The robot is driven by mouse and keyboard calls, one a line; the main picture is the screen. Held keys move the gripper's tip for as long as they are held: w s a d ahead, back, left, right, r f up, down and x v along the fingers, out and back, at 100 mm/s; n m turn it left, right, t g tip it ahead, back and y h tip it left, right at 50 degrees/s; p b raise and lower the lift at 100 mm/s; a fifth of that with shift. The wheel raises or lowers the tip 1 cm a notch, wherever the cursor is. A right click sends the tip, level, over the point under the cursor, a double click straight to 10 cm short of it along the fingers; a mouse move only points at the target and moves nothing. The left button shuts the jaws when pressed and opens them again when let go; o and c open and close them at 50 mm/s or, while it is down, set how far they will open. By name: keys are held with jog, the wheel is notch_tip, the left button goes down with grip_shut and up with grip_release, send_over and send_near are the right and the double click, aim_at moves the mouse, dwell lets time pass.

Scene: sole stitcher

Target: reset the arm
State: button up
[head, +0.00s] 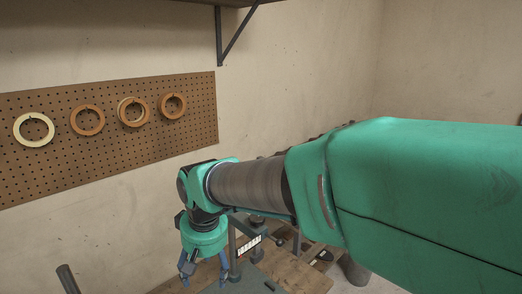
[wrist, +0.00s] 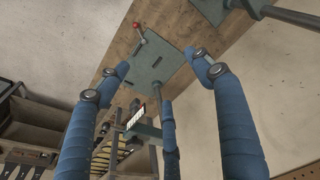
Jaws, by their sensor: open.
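My arm (head: 425,190) reaches from the right across the head view and bends down at the wrist. My gripper (head: 204,272) hangs at its end with blue fingers spread apart and nothing between them. It also shows in the wrist view (wrist: 157,68), with the blue fingers wide open. Beyond the fingers is a grey-green machine plate (wrist: 155,65) with a red-knobbed lever (wrist: 139,32) on a wooden bench top (wrist: 100,50). In the head view the gripper is beside the machine's post (head: 234,250), and my arm hides much of the bench.
A pegboard (head: 60,170) with several rings (head: 88,120) is on the wall at left. A shelf bracket (head: 220,40) is above. A grey cylinder (head: 354,272) stands right of the bench. In the wrist view, shelving (wrist: 40,125) is at lower left. Space above the bench at left looks free.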

jog(key=s+d+r+m+t+b, duration=0.1)
jog(key=s+d+r+m+b, duration=0.1)
jog(key=d, duration=1.1)
jog(key=s+d+f+m+t+b, duration=0.1)
jog(key=s+d+f+m+b, duration=0.1)
jog(key=s+d, duration=0.6)
jog(key=s+d+f+m+t+h+b, duration=0.1)
jog(key=s+d+f+m+b, duration=0.1)
jog(key=s+d, duration=0.6)
jog(key=d+m, duration=0.1)
jog(key=d, duration=0.5)
jog(key=shift+f+t+b, duration=0.35)
jog(key=shift+t+b, duration=0.05)
jog(key=shift+s+d, duration=0.1)
